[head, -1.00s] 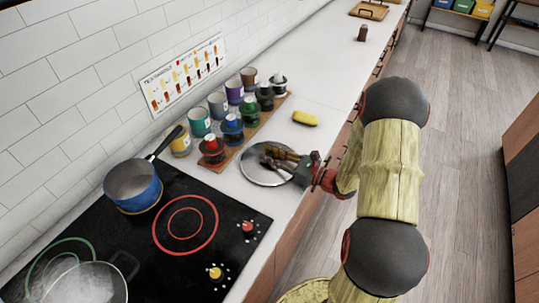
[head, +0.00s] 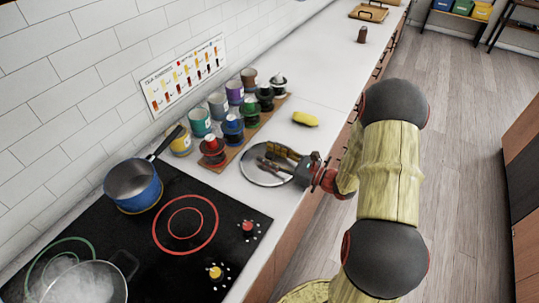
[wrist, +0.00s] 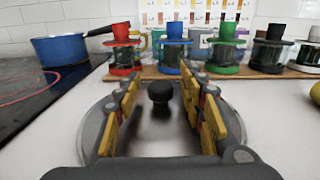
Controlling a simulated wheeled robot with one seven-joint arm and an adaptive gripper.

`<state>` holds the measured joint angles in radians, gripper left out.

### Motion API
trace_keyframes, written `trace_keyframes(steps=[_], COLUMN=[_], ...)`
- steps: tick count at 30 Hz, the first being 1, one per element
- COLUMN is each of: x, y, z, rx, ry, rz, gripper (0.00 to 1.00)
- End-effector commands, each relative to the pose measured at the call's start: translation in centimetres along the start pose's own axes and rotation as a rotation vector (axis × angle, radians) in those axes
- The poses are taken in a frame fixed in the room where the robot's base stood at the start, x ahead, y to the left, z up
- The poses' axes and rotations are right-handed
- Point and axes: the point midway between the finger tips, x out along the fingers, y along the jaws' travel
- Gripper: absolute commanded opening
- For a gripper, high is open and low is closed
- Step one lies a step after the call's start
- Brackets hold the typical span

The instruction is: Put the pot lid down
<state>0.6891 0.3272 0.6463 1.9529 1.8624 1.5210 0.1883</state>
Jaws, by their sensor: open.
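The pot lid (head: 252,178) is a round, shiny metal disc lying flat on the white counter, right of the cooktop. It also shows in the wrist view (wrist: 160,135) beneath my fingers. Its black knob (wrist: 160,93) stands up between my fingertips, with a gap on each side. My gripper (head: 274,158) is open, low over the lid, reaching in from the right. In the wrist view the two yellow-and-grey fingers (wrist: 160,95) stand well apart. In the head view my gripper hides the knob and part of the lid.
A blue pot (head: 136,186) sits on the black cooktop (head: 150,255), with a steaming pot (head: 85,283) nearer. A wooden board (head: 225,160) with several jars stands behind the lid. A yellow sponge (head: 305,119) lies beyond. The counter farther along is largely clear.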

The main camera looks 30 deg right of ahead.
Motion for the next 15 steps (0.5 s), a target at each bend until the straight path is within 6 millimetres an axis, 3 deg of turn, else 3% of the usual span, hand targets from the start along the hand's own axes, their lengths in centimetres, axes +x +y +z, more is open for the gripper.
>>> trace_keyframes(steps=[1,6,15], x=[-0.3,-0.6,-6.6], y=[0.8,0.7,0.5], z=[-1.8,-0.5,-0.1], rx=[0.027,0.030,0.027], ry=[0.024,0.025,0.020], rz=[-0.001,-0.003,-0.007], gripper=[0.40,0.40,0.40])
